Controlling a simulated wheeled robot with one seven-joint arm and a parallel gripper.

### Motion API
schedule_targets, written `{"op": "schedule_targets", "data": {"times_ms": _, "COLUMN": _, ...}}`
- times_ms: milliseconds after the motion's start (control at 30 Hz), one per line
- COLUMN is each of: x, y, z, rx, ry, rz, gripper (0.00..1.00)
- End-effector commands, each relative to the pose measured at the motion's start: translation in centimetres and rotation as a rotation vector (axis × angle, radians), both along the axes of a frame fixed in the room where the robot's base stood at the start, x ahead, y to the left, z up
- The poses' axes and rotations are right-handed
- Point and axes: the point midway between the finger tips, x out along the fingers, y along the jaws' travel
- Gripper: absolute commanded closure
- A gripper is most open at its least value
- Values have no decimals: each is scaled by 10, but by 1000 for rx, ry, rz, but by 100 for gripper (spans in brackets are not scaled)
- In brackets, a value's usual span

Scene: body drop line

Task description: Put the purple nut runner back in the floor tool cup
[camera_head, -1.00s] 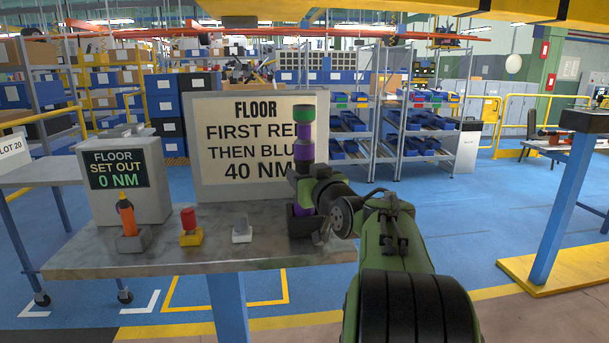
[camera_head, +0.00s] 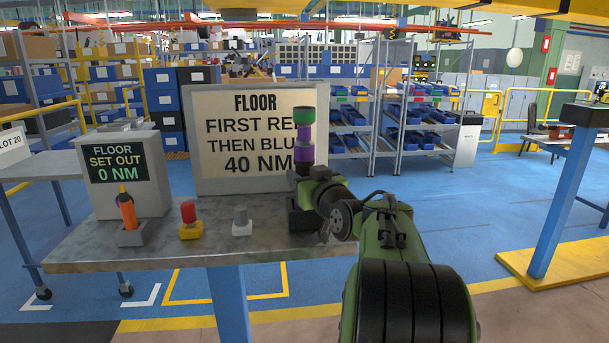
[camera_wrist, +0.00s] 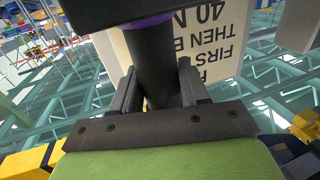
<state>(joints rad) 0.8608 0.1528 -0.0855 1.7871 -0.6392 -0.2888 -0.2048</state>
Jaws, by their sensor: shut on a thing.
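The purple nut runner (camera_head: 303,153) stands upright at the right part of the bench, with a green top, purple bands and black sections. My gripper (camera_head: 309,186) is shut around its black middle. The wrist view shows the dark shaft (camera_wrist: 156,60) between both jaws (camera_wrist: 157,92), with a purple edge beyond them. The dark floor tool cup (camera_head: 301,217) is directly below the gripper. The runner's lower end is hidden at the cup, seemingly inside it; whether it touches the bottom cannot be seen.
An orange tool (camera_head: 127,210) stands in a grey holder at the bench's left. A red button (camera_head: 188,212) and a grey button (camera_head: 240,215) sit between. A display box (camera_head: 125,175) and instruction sign (camera_head: 235,140) stand behind. The bench front (camera_head: 180,250) is bare.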

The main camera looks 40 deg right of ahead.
Motion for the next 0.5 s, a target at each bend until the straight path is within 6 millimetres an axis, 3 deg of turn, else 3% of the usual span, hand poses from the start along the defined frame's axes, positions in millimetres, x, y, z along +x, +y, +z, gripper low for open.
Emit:
{"op": "schedule_targets", "data": {"times_ms": 267, "x": 0, "y": 1, "z": -3, "rx": -3, "ry": -5, "rz": 1, "gripper": 100}}
{"op": "schedule_targets", "data": {"times_ms": 300, "x": 0, "y": 1, "z": -2, "rx": -4, "ry": -5, "rz": 1, "gripper": 51}}
{"op": "schedule_targets", "data": {"times_ms": 467, "x": 0, "y": 0, "z": -3, "rx": -2, "ry": -3, "rz": 1, "gripper": 26}}
{"op": "schedule_targets", "data": {"times_ms": 500, "x": 0, "y": 0, "z": -3, "rx": -2, "ry": -3, "rz": 1, "gripper": 26}}
